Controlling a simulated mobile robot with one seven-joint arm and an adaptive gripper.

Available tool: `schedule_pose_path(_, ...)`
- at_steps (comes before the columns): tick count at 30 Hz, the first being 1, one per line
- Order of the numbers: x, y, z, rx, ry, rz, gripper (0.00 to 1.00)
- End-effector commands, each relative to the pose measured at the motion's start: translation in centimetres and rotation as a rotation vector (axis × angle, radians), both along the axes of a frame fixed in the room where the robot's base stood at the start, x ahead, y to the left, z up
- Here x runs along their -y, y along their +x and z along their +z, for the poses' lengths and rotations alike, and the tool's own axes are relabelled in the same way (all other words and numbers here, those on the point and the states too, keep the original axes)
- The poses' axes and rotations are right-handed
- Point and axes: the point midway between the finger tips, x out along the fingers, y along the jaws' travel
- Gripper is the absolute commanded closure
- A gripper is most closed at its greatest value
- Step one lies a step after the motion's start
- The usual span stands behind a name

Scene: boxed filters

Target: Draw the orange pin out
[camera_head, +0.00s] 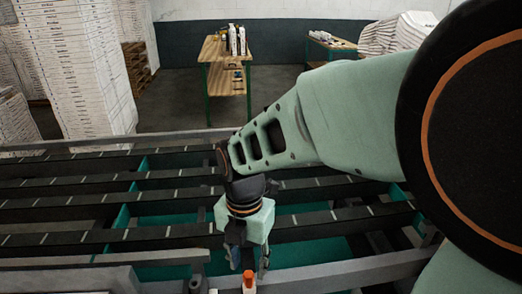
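The orange pin (249,279) stands at the bottom edge of the picture, its orange top showing above a whitish part that the frame cuts off. What it sits in is not in view. My gripper (248,266) points down just above and behind the pin in the picture. Its dark fingers look spread apart, with the pin's top near the gap between them. I cannot tell whether either finger touches the pin.
A conveyor frame (85,210) of dark slats crosses the view, with a grey rail (325,274) near the gripper. Stacked white boxes (72,62) stand at the back left. A wooden table (222,80) with bottles stands behind. Open floor lies between.

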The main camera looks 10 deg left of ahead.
Motion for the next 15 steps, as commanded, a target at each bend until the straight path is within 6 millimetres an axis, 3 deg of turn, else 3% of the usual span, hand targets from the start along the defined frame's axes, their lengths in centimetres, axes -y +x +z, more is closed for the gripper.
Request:
schedule_pose_path(6, 0.0, 0.0, -3.4, 0.001, 0.000, -0.001, 0.62)
schedule_pose_path(15, -0.1, 0.1, -5.1, 0.004, 0.004, -0.002, 0.62)
